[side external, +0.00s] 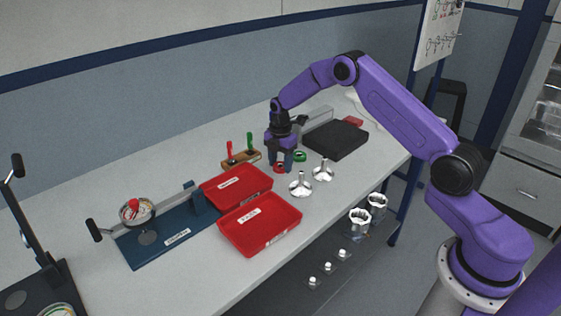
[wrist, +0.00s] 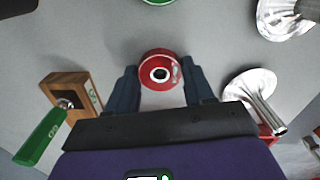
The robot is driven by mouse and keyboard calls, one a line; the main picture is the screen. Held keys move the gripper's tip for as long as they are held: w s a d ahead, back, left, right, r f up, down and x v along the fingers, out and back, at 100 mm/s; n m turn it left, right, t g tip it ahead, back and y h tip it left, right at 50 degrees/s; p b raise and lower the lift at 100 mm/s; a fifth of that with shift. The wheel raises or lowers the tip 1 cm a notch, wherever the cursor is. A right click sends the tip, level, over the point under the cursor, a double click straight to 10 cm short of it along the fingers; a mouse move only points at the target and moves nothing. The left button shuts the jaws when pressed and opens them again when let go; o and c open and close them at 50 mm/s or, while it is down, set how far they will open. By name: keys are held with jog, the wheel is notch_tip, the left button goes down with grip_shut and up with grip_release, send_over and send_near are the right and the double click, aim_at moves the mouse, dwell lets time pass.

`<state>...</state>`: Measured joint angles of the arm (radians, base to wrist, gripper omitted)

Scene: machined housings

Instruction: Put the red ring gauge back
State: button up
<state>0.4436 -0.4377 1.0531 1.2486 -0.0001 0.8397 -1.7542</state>
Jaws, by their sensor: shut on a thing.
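The red ring gauge (wrist: 160,70) sits between the two fingers of my gripper (wrist: 161,78) in the wrist view, its bore facing the camera. In the side view the red ring (side external: 280,168) shows under my gripper (side external: 281,163), at or close to the bench top; I cannot tell whether it touches. My gripper is shut on it. A green ring gauge (side external: 300,156) lies just to the right, and its edge shows at the top of the wrist view (wrist: 158,2). A wooden block (side external: 241,158) with red- and green-handled plug gauges stands to the left.
Two shiny metal flanged parts (side external: 300,185) (side external: 323,171) stand to the right and in front. Two red trays (side external: 268,244) (side external: 212,193) lie to the front left. A black slab (side external: 336,139) lies behind right. Bare bench surrounds the ring.

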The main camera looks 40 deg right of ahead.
jog(key=o, duration=1.1)
jog(key=shift+o, duration=0.2)
notch_tip(320, 180, up, 12)
jog(key=s+a+r+m, duration=0.1)
jog(key=s+a+r, duration=0.2)
jog(key=s+a, duration=0.4)
jog(key=s+a+r+m, duration=0.2)
jog(key=s+a+r, duration=0.2)
jog(key=s+a, duration=0.3)
jog(key=s+a+r+m, duration=0.2)
jog(key=s, duration=1.6)
jog(key=s+d+f+m, duration=0.1)
jog(key=s+d, duration=0.1)
jog(key=s, duration=0.4)
jog(key=s+d+f+m, duration=0.1)
jog(key=s+d, duration=0.1)
jog(key=s, duration=0.4)
jog(key=shift+d, duration=0.35)
